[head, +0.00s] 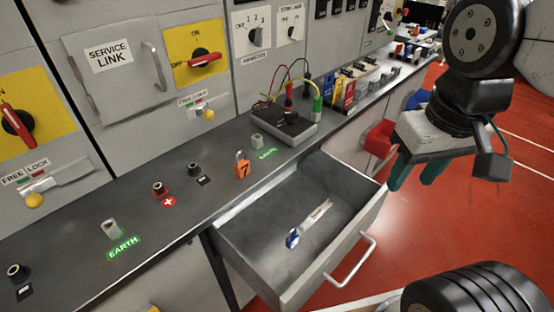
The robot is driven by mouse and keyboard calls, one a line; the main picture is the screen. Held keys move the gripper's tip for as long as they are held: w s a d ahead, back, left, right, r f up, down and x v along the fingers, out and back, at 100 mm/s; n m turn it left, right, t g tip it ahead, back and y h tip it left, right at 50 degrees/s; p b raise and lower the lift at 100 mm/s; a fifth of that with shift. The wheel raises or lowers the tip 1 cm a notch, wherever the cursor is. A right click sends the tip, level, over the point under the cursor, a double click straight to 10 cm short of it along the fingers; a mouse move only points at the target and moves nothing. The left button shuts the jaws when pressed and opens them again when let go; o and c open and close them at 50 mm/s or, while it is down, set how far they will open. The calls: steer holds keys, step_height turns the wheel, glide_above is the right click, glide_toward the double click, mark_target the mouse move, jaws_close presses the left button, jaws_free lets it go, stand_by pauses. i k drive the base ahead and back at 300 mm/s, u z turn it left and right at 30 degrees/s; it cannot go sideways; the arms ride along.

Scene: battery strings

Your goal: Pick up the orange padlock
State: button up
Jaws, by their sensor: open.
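The orange padlock (243,168) stands on the dark bench top, near its front edge and behind the open drawer. It bears a dark "7" and its shackle points up. My gripper (415,175) hangs at the right over the red floor, with green fingers pointing down. The fingers are apart and nothing shows between them. It is well to the right of the padlock and apart from it.
An open drawer (233,238) juts out below the padlock and holds a blue-tipped item (292,238). Bench terminals (158,188) stand left of the padlock. A meter with leads (283,128) sits to its right. Upright cabinet panels (120,60) rise behind the bench.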

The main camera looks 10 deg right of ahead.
mark_target(242, 167)
steer(key=k, duration=1)
steer(key=z, duration=0.8)
steer(key=i, duration=0.85)
steer(key=u, duration=1.65)
steer(key=i, duration=0.5)
steer(key=z, duration=0.1)
